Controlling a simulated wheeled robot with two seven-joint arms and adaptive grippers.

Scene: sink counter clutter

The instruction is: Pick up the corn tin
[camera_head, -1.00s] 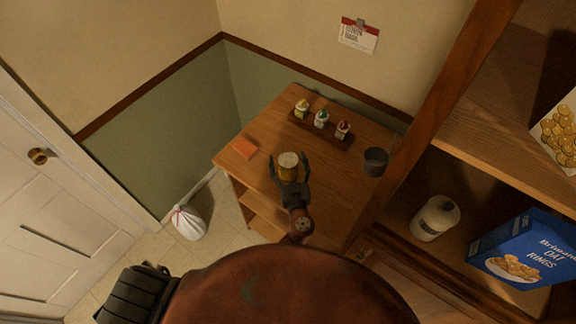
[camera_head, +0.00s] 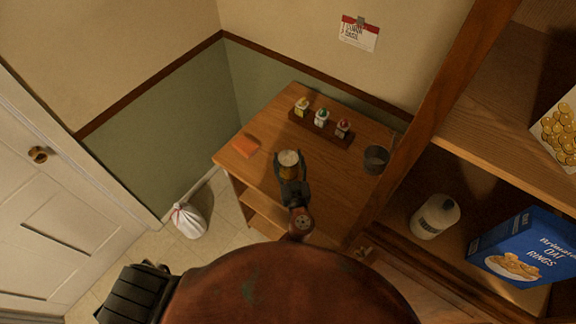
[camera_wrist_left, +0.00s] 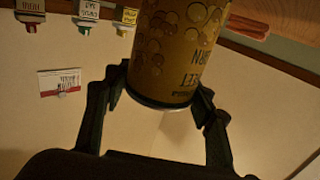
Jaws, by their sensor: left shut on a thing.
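The corn tin (camera_head: 288,158) is a small yellow-brown can with a pale top, upright over the wooden counter. In the left wrist view the tin (camera_wrist_left: 177,45) shows a yellow label with round kernels and upside-down lettering. My left gripper (camera_head: 291,174) reaches it from the near side, shut with a finger on each side of the tin. The gripper (camera_wrist_left: 165,98) also shows in the wrist view. I cannot tell whether the tin touches the counter. My right gripper is not in view.
A rack (camera_head: 321,132) with several small bottles stands behind the tin. An orange sponge-like block (camera_head: 246,146) lies left, and a dark cup (camera_head: 375,160) stands right.

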